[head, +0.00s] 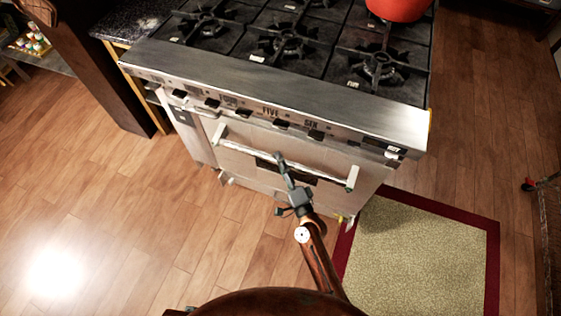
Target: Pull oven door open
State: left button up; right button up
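The oven door (240,160) is a pale metal panel on the front of the range, below the row of knobs. It looks closed. Its long bar handle (322,172) runs across the upper part of the door between two end brackets. My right gripper (282,163) reaches up from below, with its dark fingers at the middle of the handle. The fingers overlap the bar in the head view. I cannot tell whether they touch it or are closed around it. My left gripper is not in view.
The range top (285,40) has several black burners, and a red pot (397,8) stands at the back right. A green mat with a red border (420,260) lies right of my arm. A dark wooden post (95,70) stands left. The wood floor (130,220) in front is clear.

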grip_shut()
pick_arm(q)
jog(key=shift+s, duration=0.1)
pick_arm(e)
jog(key=shift+s+f, duration=0.1)
dwell(0.4)
